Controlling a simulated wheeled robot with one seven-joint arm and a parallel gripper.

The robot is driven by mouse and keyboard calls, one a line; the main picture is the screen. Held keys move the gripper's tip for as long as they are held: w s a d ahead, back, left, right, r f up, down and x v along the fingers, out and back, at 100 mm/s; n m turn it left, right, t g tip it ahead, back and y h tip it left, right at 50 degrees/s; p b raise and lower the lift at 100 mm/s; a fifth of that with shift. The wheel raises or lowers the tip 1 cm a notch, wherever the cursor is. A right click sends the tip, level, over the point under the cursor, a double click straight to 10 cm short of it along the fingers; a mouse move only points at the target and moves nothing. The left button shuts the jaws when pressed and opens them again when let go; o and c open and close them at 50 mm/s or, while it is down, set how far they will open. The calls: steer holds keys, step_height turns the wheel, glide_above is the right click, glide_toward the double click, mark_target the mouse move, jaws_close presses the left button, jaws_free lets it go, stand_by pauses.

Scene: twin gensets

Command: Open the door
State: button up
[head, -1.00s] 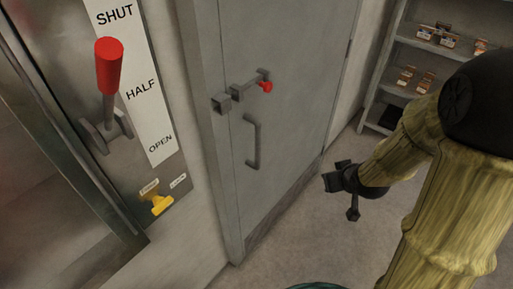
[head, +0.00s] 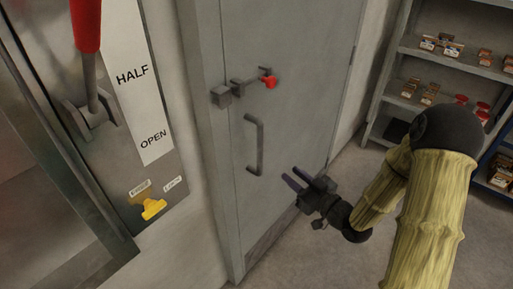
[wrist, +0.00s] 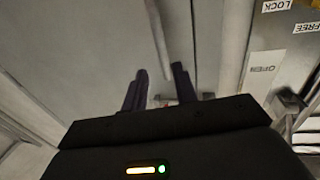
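The grey door (head: 290,110) stands shut in its frame in the head view. A dark vertical pull handle (head: 254,145) is on its left part. Above it is a bolt (head: 244,84) with a red knob (head: 271,82), beside a block (head: 221,97) at the frame; I cannot tell whether the bolt is engaged. My gripper (head: 290,174) is open and empty, right of and a little below the handle, apart from it. In the wrist view its two fingers (wrist: 160,82) are spread, with a small, partly hidden reddish thing showing between them.
At the left is a wall panel with a red-gripped lever (head: 88,60), a label strip reading HALF and OPEN (head: 140,105), and a yellow knob (head: 152,208). Shelves (head: 440,60) with small boxes stand at the right. The floor (head: 420,265) before the door is clear.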

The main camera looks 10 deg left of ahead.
mark_target(262, 150)
steer(key=shift+a, duration=0.1)
steer(key=p+x, duration=0.3)
steer(key=x, duration=1.4)
steer(key=shift+w+a+p, duration=0.1)
steer(key=shift+w+p, duration=0.05)
steer(key=shift+p, duration=0.25)
jaws_close()
